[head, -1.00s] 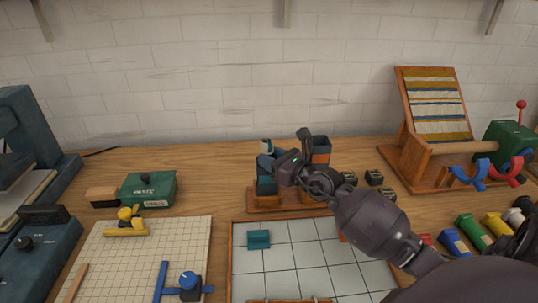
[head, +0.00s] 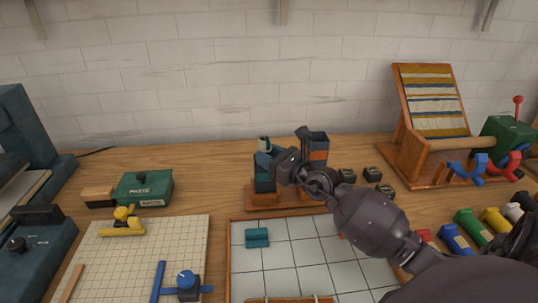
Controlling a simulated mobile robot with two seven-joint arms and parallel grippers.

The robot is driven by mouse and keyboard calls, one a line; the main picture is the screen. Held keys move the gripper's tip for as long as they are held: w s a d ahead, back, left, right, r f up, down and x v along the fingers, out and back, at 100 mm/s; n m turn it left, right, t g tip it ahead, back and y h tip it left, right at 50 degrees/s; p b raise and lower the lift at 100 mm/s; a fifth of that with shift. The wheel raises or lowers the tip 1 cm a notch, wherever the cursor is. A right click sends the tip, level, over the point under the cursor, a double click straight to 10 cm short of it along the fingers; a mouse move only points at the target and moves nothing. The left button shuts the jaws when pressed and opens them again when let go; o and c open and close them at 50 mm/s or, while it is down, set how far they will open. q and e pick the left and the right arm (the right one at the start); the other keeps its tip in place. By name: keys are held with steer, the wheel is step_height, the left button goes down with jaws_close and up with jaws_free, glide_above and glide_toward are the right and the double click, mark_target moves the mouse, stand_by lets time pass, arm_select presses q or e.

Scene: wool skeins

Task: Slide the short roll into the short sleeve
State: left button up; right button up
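My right gripper (head: 277,170) reaches in from the lower right to a wooden stand (head: 262,199) at mid-table. Its fingertips are beside a dark blue upright sleeve (head: 264,182) at the stand's left end. A small pale roll end (head: 264,144) shows above this sleeve. I cannot tell how deep it sits or whether the fingers touch it. Finger opening is hidden by the gripper body. A taller blue and orange upright holder (head: 318,153) stands behind the gripper on the right. I cannot tell for sure which is the short sleeve. My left gripper is not in view.
A gridded tray (head: 290,262) with a teal block (head: 257,237) lies in front of the stand. Small dark boxes (head: 372,174) and a wooden loom (head: 430,110) are right. A green box (head: 142,188) and pale mat (head: 100,260) are left.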

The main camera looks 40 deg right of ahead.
steer(key=shift+o, duration=0.9)
steer(key=v, duration=1)
steer(key=shift+f, duration=0.3)
steer(key=shift+s+d+r, duration=0.15)
steer(key=shift+s+r, duration=0.15)
steer(key=shift+s, duration=0.1)
